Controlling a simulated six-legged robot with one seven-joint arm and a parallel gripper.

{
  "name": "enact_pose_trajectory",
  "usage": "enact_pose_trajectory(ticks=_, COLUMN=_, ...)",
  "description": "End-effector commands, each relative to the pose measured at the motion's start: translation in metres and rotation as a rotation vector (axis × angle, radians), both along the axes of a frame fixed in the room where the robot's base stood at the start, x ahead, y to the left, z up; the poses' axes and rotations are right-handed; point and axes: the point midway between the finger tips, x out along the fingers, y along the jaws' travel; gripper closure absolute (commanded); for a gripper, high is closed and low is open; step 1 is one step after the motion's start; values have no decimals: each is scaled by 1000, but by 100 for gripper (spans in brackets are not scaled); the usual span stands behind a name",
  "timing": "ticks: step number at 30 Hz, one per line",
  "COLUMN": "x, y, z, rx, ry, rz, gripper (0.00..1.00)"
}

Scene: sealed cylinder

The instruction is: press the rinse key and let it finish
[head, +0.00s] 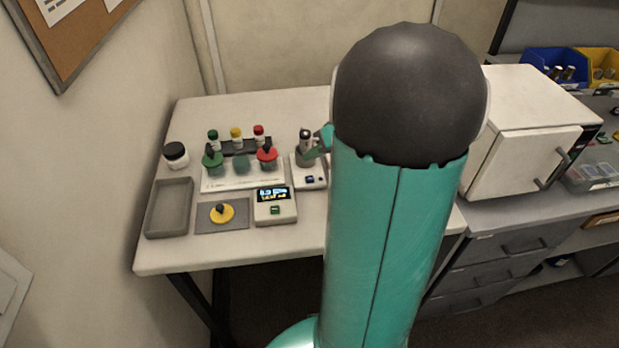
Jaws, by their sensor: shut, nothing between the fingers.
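A small white device (310,182) stands right of the middle of the table, close beside my arm. It has a blue key (309,180) on its front and a grey upright holder with a dark-topped metal cylinder (306,138). A white box with a lit display (273,194) stands at front left of it and bears a green key (275,210). No key label is readable, so I cannot tell which key is rinse.
A white rack (243,184) with green and red knobs stands left of the device, with several capped bottles behind. A grey tray (169,208), a yellow disc (222,214) on a grey mat and a black-lidded jar (175,155) are farther left. A white cabinet (505,150) is at right.

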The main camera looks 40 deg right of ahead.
Motion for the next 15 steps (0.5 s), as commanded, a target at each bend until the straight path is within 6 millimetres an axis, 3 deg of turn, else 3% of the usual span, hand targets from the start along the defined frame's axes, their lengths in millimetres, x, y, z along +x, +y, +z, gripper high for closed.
enact_pose_trajectory(ticks=7, x=0, y=0, z=-33, rx=2, ry=3, rz=-1, gripper=100)
enact_pose_trajectory(ticks=15, x=0, y=0, z=-47, rx=0, ry=1, rz=1, gripper=100)
